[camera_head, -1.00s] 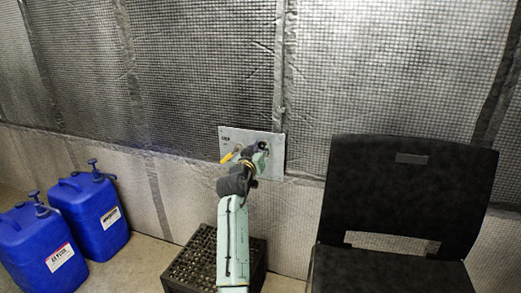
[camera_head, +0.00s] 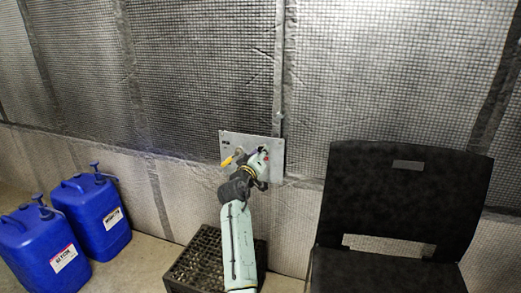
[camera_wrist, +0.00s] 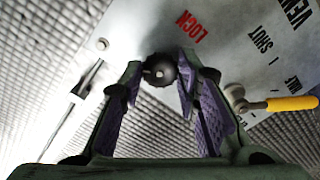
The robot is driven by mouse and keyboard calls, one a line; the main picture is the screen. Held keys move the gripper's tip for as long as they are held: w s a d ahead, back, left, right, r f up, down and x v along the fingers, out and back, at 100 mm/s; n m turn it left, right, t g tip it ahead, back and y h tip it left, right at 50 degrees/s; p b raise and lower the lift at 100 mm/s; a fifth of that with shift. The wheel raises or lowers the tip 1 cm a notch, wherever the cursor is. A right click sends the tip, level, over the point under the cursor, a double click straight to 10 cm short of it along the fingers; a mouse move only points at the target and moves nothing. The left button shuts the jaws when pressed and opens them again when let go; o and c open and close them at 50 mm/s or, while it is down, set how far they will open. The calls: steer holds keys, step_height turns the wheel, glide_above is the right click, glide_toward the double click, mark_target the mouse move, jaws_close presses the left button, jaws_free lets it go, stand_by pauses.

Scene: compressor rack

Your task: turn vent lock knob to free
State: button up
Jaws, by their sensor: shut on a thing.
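The vent lock knob (camera_wrist: 159,70) is dark and round, on a light grey panel (camera_wrist: 125,30) in the wrist view. Red LOCK lettering is beside it. My gripper (camera_wrist: 160,80) has its purple-padded fingers shut on the knob, one on each side. In the head view my gripper (camera_head: 262,154) is up at the wall panel (camera_head: 247,142) and hides the knob. The knob's pointing direction is unclear.
A yellow-handled valve lever (camera_wrist: 291,103) is close by my right finger in the wrist view. A black crate (camera_head: 195,262) stands below the arm. A black chair (camera_head: 400,200) is at right, with blue jugs (camera_head: 100,215) at left.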

steer(key=shift+r+n+p, duration=0.1)
steer(key=shift+n+p, duration=3.85)
steer(key=shift+n, duration=2.05)
steer(key=o, duration=1.2)
steer(key=v, duration=1.2)
